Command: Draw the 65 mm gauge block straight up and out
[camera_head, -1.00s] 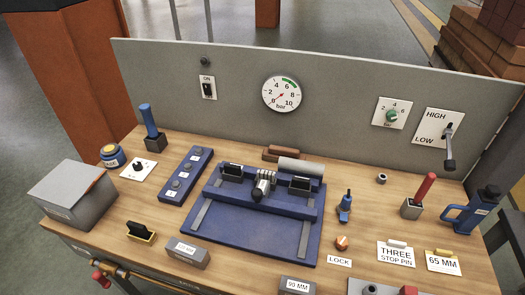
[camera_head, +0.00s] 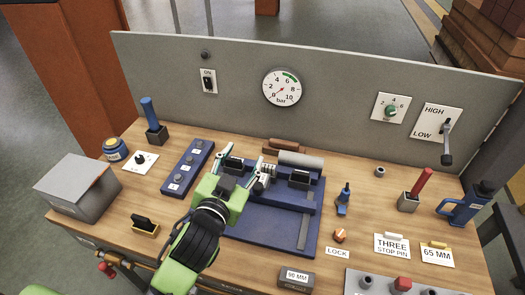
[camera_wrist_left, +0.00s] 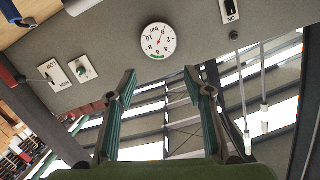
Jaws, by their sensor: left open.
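A card lettered 65 MM (camera_head: 436,254) with a yellow piece at its top edge lies at the table's front right. I cannot read 65 mm on any block. A dark piece (camera_head: 143,221) stands in a yellow-fronted holder (camera_head: 145,231) at the front left; I cannot tell whether it is the gauge block. My left gripper (camera_head: 244,158) is open over the left part of the blue fixture (camera_head: 265,235), its arm hiding the fixture's left front. In the left wrist view the open fingers (camera_wrist_left: 159,85) have nothing between them. My right gripper is not in view.
A grey block lettered 90 MM (camera_head: 296,277) lies at the front edge. A grey box (camera_head: 75,187) stands at the left. An upright panel (camera_head: 330,95) with a dial gauge (camera_head: 281,88) closes off the back. A blue-handled tool (camera_head: 153,120) stands tall at the back left.

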